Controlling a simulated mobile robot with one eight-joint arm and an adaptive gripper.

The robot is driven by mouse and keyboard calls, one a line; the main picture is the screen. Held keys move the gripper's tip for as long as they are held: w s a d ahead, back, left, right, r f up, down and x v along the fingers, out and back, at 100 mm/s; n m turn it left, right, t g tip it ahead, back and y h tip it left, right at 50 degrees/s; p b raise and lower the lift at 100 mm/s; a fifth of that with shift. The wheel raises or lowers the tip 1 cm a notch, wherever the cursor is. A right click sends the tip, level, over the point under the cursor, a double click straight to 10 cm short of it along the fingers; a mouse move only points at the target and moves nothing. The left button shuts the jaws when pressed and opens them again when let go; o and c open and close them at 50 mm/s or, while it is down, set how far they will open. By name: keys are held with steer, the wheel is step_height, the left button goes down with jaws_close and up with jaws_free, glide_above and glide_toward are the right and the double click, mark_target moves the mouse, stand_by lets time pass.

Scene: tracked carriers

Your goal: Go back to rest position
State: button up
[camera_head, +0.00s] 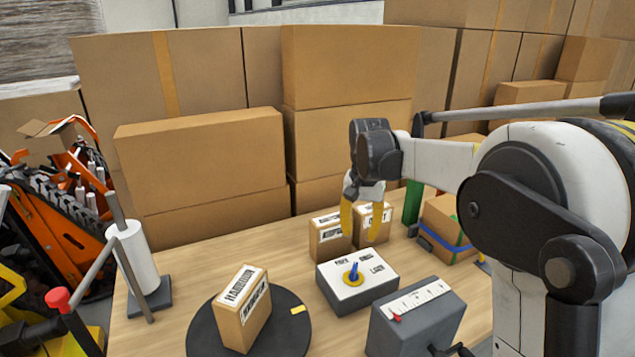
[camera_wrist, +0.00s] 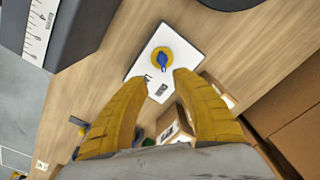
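My gripper (camera_head: 360,235) hangs over the table behind the selector box, its yellow fingers pointing down. It also shows in the wrist view (camera_wrist: 158,80), where the fingers are spread apart with nothing between them. The gripper is open and empty. In the head view the fingers overlap two small labelled cartons (camera_head: 330,240); I cannot tell whether they touch. The selector box (camera_head: 337,296) has a white top and a blue knob (camera_head: 353,271) on a yellow ring. In the wrist view the knob (camera_wrist: 162,60) lies beyond the fingertips, clear of them.
A dark turntable (camera_head: 205,335) bears a labelled carton (camera_head: 243,309). A grey scale box (camera_head: 415,325) with a red pointer stands front right. A strapped carton (camera_head: 446,228) stands right, a white roll (camera_head: 138,262) left. Large cartons (camera_head: 205,160) line the back.

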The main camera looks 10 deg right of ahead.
steer(key=s+r+n+t, duration=0.2)
steer(key=s+r, duration=0.3)
steer(key=s, duration=0.5)
steer(key=s+f+n+t, duration=0.1)
steer(key=s+f+t, duration=0.1)
steer(key=s, duration=0.7)
steer(key=s+f+n+t, duration=0.2)
steer(key=s, duration=0.7)
steer(key=shift+t, duration=0.3)
